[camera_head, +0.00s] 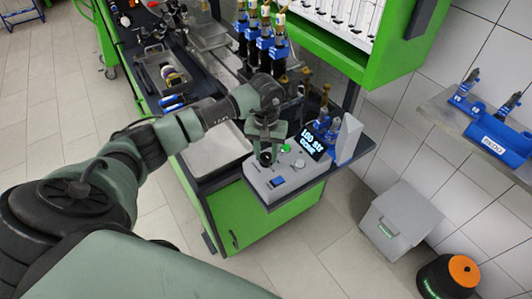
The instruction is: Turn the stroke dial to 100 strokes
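The grey control box (296,180) stands on the front end of the green bench. On its top are a green button (285,148), a blue element (278,181) and a small black display (311,143) with light text that seems to include "STR"; the number is too small to read surely. My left gripper (265,155) points down at the box's back left part, with its fingers around a dark round knob, seemingly the stroke dial (265,159). The gripper hides most of the dial, and I cannot tell whether the fingers touch it. My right gripper is out of view.
A light tray (215,148) lies left of the box. Blue pump parts (262,42) stand behind it, and a white upright block (347,140) is on its right. A grey bin (400,221) and a black-orange drum (448,276) stand on the floor at right.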

